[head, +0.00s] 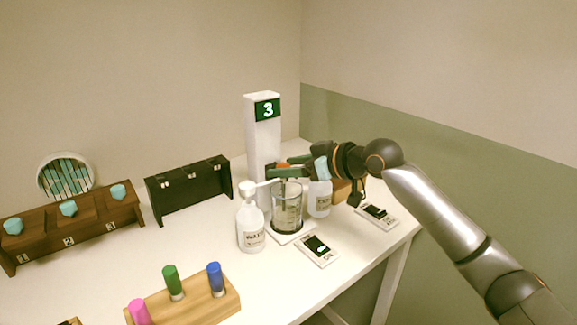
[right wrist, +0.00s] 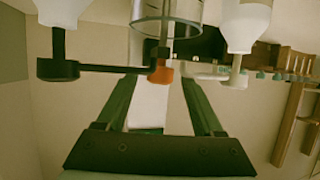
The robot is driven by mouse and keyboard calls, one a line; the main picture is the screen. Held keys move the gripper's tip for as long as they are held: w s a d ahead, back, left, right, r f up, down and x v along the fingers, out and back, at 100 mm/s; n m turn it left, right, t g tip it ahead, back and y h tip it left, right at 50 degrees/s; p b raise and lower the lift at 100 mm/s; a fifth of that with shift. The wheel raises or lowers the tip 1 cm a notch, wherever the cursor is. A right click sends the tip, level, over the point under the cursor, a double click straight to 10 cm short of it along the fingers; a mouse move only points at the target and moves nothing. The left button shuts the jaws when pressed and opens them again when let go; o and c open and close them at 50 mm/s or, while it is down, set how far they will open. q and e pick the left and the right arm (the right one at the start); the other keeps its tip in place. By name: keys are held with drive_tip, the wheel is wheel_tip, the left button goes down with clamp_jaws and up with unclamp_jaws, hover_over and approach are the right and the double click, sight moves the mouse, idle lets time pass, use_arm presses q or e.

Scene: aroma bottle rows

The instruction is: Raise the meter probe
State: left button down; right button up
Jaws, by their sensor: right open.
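The meter is a white column (head: 262,135) with a green display reading 3; it also shows between the fingers in the right wrist view (right wrist: 150,105). An orange knob (right wrist: 161,75) on a dark stem, seemingly the probe's top, is above the beaker (head: 287,208). My right gripper (head: 282,170) is open beside the column, above the beaker. In the right wrist view, which looks upside down, its two green fingers (right wrist: 160,95) are apart, with the knob between or just beyond their tips. Contact cannot be told. The probe's lower part is mostly hidden in the head view. My left gripper is out of view.
White pump bottles stand left (head: 251,228) and right (head: 320,198) of the beaker, their spouts close to the knob. Small panels (head: 318,249) and (head: 377,215) lie in front and right. Dark racks stand at left.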

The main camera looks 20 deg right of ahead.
clamp_jaws()
idle(0.5)
idle(0.9)
